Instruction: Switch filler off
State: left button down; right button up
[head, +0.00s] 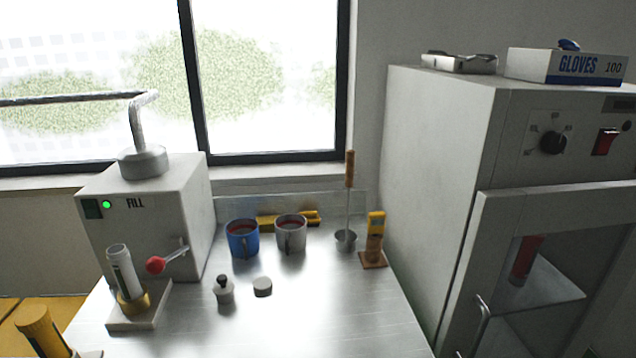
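The filler (150,225) is a grey box marked FILL at the left of the metal bench. I cannot make out the switch's position. A lever with a red knob (156,265) sticks out from the filler's front. A pale cylinder with a dark stripe (121,272) stands in a brass ring on a small base in front of it. Neither of my grippers is in view.
A blue mug (243,239), a grey mug (290,234), a ladle (347,210) and a yellow-topped tool (375,235) stand at the back. Two small weights (224,291) sit mid-bench. A grey oven cabinet (440,170) stands right. The bench front is clear.

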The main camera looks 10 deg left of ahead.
aim_at(90, 209)
jog(key=u, duration=0.95)
